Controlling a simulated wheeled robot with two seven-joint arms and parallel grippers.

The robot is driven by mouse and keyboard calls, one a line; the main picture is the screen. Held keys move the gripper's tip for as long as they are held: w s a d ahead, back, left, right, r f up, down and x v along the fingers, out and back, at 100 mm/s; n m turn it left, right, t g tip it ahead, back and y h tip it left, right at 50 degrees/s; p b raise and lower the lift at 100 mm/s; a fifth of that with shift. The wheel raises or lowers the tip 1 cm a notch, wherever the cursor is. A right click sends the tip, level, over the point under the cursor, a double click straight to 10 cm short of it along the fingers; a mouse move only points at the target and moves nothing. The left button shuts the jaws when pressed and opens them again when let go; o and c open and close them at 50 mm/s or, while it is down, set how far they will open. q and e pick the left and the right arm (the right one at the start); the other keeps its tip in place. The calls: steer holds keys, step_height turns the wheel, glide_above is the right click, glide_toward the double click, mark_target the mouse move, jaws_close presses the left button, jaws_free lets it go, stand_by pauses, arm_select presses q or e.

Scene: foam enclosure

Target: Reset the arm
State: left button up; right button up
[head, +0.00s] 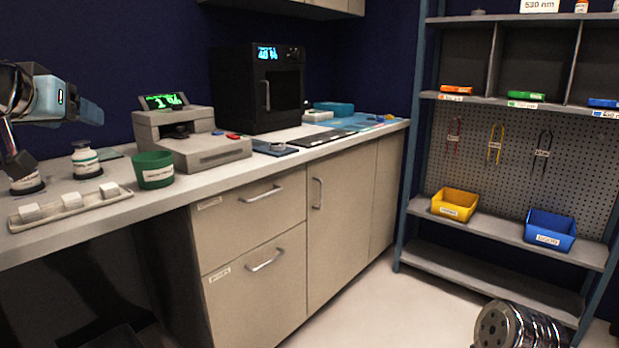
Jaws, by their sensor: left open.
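My left gripper (88,110) is at the upper left of the head view, raised above the left end of the counter. It has a pale blue body and darker blue fingers pointing to the right. It is open, and nothing shows between its fingers. My left arm is partly cut off by the left edge. My right gripper is not in view.
Below the left gripper are white bottles (86,160), a green cup (153,170) and a tray (124,196) with white blocks. A grey instrument (215,154) and a black oven-like box (240,95) stand farther back. A shelf rack (411,170) holds yellow (455,203) and blue (550,229) bins.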

arm_select(q)
steer(key=w+d+f+m+g+h, duration=0.1)
steer(key=w+d+f, duration=0.3)
steer(key=w+f, duration=0.5)
steer(key=w+d+f+g+h, duration=0.15)
steer(key=d+f, duration=0.25)
steer(key=f, duration=0.8)
steer(key=w+d+f+m+g+h, duration=0.15)
steer(key=d+f, duration=0.25)
steer(key=f, duration=0.8)
steer(key=w+d+f+g+h, duration=0.15)
steer(key=d+f, duration=0.25)
steer(key=f, duration=0.8)
steer(key=s+d+f+g, duration=0.25)
steer(key=s+f, duration=0.35)
steer(key=f, duration=0.5)
steer(key=s+d+f+g, duration=0.1)
steer(key=s+d+f, duration=0.35)
steer(key=f, duration=0.65)
steer(key=s+d+f+n+g, duration=0.1)
steer(key=s+f, duration=0.4)
steer(key=s, duration=0.5)
steer(key=s+d+f+n+g, duration=0.1)
steer(key=s+f+g, duration=0.1)
steer(key=s+f, duration=0.4)
steer(key=s, duration=0.4)
steer(key=shift+s+d+g, duration=0.35)
steer(key=shift+s+g, duration=0.05)
steer(key=shift+n+h, duration=0.25)
